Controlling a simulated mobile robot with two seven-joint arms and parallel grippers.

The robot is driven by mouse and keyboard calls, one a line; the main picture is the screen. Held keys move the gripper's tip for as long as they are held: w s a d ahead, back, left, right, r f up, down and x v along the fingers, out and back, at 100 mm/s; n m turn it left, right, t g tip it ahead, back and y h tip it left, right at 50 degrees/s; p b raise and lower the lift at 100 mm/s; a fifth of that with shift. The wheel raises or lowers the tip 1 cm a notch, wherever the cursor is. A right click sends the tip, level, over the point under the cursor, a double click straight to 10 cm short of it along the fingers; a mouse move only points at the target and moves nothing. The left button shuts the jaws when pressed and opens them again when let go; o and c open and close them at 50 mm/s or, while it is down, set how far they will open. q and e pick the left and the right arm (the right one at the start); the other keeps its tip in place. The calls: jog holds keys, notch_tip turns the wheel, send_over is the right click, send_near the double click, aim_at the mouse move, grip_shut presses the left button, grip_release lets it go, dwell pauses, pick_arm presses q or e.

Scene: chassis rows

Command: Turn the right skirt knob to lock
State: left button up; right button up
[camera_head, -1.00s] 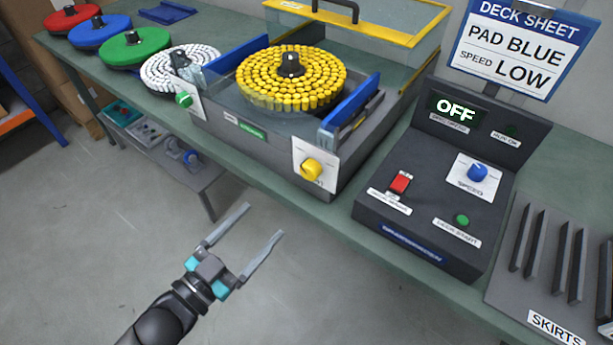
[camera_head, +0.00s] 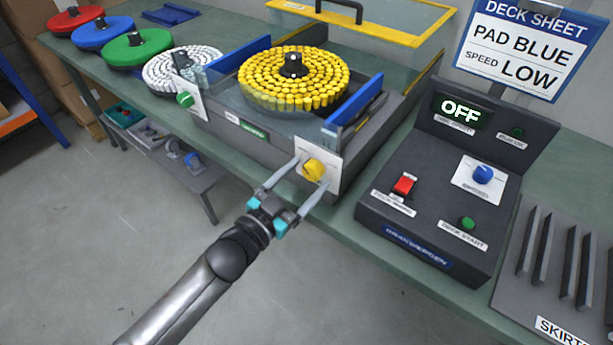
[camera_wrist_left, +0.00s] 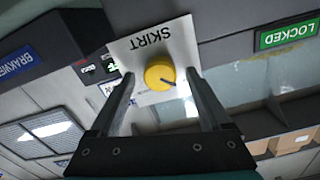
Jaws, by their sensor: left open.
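The right skirt knob (camera_head: 314,170) is yellow and sits on a white plate (camera_head: 331,158) on the front of the grey deck housing. In the left wrist view the knob (camera_wrist_left: 160,74) shows a dark pointer mark, and its plate (camera_wrist_left: 140,50) reads "SKIRT". My left gripper (camera_head: 314,178) is open, its two fingers reaching toward the plate on either side of the knob. In the left wrist view the gripper (camera_wrist_left: 165,85) has the knob between and beyond its fingertips; I cannot tell whether they touch it. My right gripper is not in view.
A green knob (camera_head: 185,99) is on the left plate. A yellow pad (camera_head: 258,82) lies in the deck between blue skirts (camera_head: 355,99). The control box (camera_head: 420,230) reads OFF. A green "LOCKED" label (camera_wrist_left: 287,35) shows in the wrist view. Floor in front is clear.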

pick_arm(q)
jog(key=shift+w+d, duration=0.2)
jog(key=shift+w, duration=0.15)
grip_shut()
dwell(0.6)
